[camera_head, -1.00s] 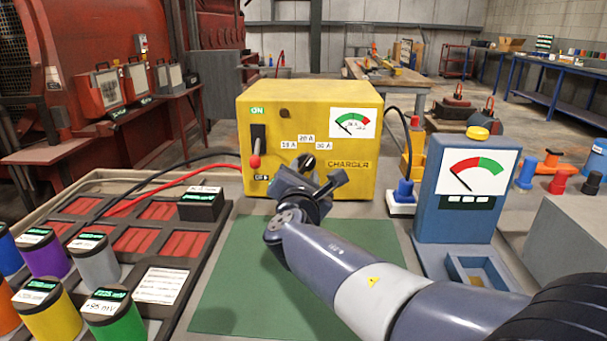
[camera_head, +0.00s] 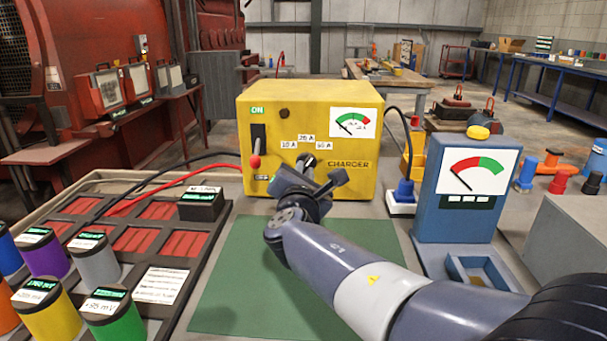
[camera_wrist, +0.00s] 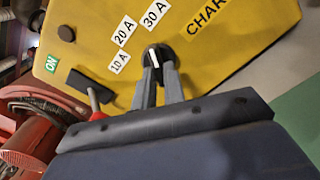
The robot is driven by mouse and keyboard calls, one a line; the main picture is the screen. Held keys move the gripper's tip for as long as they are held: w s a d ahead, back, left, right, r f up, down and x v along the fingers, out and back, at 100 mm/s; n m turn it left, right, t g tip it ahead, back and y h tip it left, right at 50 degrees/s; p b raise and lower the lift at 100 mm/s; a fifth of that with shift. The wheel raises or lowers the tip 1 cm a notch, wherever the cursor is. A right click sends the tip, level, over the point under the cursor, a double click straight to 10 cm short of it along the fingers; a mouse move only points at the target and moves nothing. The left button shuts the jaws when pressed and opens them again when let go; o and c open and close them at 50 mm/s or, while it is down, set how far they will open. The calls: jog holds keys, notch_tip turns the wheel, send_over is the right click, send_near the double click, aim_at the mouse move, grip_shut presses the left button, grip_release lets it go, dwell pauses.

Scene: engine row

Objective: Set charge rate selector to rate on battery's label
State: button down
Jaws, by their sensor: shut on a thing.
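The yellow charger (camera_head: 350,185) stands on the bench. Its black selector knob (camera_wrist: 158,52) sits below the labels 10 A (camera_wrist: 119,63), 20 A (camera_wrist: 124,31) and 30 A (camera_wrist: 154,14). My gripper (camera_wrist: 160,70) is shut on the knob, one finger on each side. The knob's white mark points up, roughly toward 20 A; its exact setting is hard to tell. In the head view my gripper (camera_head: 308,178) is at the charger's front. The black battery (camera_head: 202,208) stands in the tray at left; its top label (camera_head: 205,190) is too small to read.
A red-tipped lever (camera_head: 254,161) is down, near the OFF label. Red and black cables (camera_head: 165,182) run left from the charger. A blue meter (camera_head: 455,220) stands at right. Several coloured cylinders (camera_head: 55,262) stand at left. The green mat (camera_head: 240,290) is clear beneath my arm.

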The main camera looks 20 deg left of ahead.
jog(key=m+b, duration=0.2)
jog(key=shift+f+b, duration=0.2)
jog(key=shift+b, duration=0.1)
jog(key=shift+r+m, duration=0.2)
jog(key=shift+m, duration=0.2)
jog(key=c, duration=1.5)
grip_release()
jog(key=v, duration=1.1)
jog(key=shift+a, duration=0.1)
jog(key=shift+w, duration=0.15)
